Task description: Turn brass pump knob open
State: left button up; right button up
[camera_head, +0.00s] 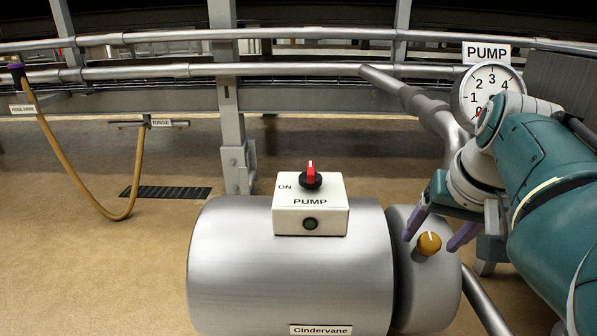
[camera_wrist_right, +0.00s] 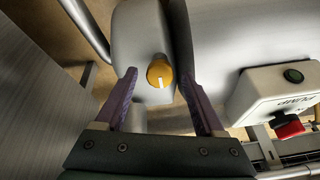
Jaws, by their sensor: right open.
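The brass pump knob (camera_head: 429,243) is a small orange-gold knob with a white pointer line, on the grey metal end part of the pump. My right gripper (camera_head: 438,235) comes in from the right, its purple fingers apart on either side of the knob. In the right wrist view the knob (camera_wrist_right: 160,72) sits just beyond and between the open fingertips (camera_wrist_right: 160,72), with a gap on both sides. Its white line points toward the gripper in that view. My left gripper is in neither view.
A white pump switch box (camera_head: 310,208) with a red-topped selector and dark green lamp sits on the silver cylinder (camera_head: 260,265). A PUMP gauge (camera_head: 487,88) stands behind my right arm. A hose (camera_head: 75,175) hangs at left, over open floor.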

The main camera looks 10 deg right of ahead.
jog(key=shift+s, duration=0.1)
jog(key=shift+c, duration=0.8)
grip_shut()
